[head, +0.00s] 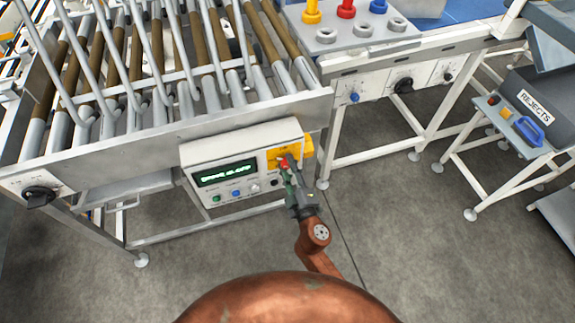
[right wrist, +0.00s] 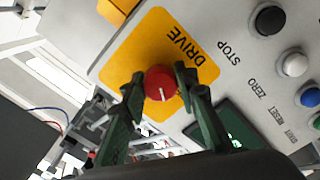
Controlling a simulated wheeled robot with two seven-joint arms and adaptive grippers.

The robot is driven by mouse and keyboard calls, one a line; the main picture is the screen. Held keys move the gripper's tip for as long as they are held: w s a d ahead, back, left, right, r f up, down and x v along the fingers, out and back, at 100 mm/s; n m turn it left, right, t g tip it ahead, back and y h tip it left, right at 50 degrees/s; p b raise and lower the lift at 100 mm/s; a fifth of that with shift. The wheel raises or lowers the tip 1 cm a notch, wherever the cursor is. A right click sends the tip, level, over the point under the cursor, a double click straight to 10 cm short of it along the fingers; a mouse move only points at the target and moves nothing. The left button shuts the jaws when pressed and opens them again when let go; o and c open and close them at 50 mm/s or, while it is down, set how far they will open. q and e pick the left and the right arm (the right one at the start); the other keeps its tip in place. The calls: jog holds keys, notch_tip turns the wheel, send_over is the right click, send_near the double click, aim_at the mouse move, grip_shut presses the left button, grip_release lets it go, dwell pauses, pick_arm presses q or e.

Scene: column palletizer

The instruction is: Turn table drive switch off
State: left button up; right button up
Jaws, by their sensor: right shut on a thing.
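The drive switch is a red round knob (head: 283,161) on a yellow plate at the right end of the white control box (head: 252,137). In the right wrist view the red knob (right wrist: 161,82) has a white pointer line, and the yellow plate (right wrist: 150,48) reads DRIVE. My right gripper (head: 287,169) is at the knob, and its green fingers (right wrist: 160,92) are closed on the knob's two sides. The right finger hides part of the plate. My left gripper is not in view.
The box has a lit green display (head: 226,173) and several buttons, including a black STOP button (right wrist: 269,20). The roller conveyor (head: 160,140) stands behind. A bench with coloured knobs (head: 346,10) and a REJECTS stand (head: 515,140) are to the right. Floor in front is clear.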

jog(key=n+p, duration=0.1)
jog(key=n, duration=0.5)
jog(key=shift+a+r, duration=0.1)
jog(key=shift+a, duration=0.05)
dwell(0.6)
jog(key=o, duration=1.2)
jog(key=v, duration=1.2)
